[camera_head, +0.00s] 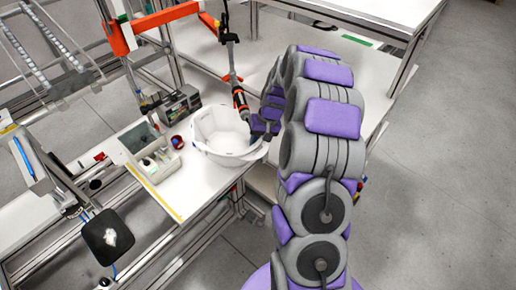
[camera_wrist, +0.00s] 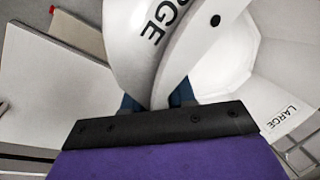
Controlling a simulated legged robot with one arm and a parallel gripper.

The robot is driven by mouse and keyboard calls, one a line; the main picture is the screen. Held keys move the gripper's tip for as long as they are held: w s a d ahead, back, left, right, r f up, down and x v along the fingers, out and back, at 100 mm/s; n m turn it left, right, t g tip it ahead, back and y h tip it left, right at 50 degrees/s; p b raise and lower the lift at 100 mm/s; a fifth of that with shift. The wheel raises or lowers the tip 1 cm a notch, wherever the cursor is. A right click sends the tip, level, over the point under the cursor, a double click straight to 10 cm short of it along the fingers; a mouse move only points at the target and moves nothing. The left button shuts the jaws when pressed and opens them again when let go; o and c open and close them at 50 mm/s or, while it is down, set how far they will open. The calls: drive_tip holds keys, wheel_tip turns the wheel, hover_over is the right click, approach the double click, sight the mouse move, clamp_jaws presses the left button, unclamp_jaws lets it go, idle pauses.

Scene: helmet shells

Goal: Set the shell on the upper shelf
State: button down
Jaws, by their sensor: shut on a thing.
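The white helmet shell (camera_head: 222,135) sits open side up at the right end of the white workbench, below a hanging tool. My gripper (camera_head: 262,128) reaches its right rim from the right; the arm hides part of the contact. In the wrist view, my gripper (camera_wrist: 158,100) has blue fingers shut on the wall of the shell (camera_wrist: 130,40), which bears black "LARGE" lettering. A second "LARGE" label shows at the right; I cannot tell if it is on the same shell. A white rack at the upper right has an upper shelf (camera_head: 385,12) and a lower level (camera_head: 335,65).
A white bin (camera_head: 150,155) with small items stands left of the shell, with a dark device (camera_head: 180,104) behind it. An electric screwdriver (camera_head: 240,98) hangs close above the shell from an orange arm (camera_head: 160,18). The visible upper shelf is clear.

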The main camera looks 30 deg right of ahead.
drive_tip(key=x, duration=0.2)
drive_tip(key=b+x, duration=0.1)
drive_tip(key=shift+s+d+f, duration=0.25)
drive_tip(key=shift+f, duration=0.05)
drive_tip(key=shift+r, duration=0.1)
drive_tip(key=c, duration=0.9)
unclamp_jaws()
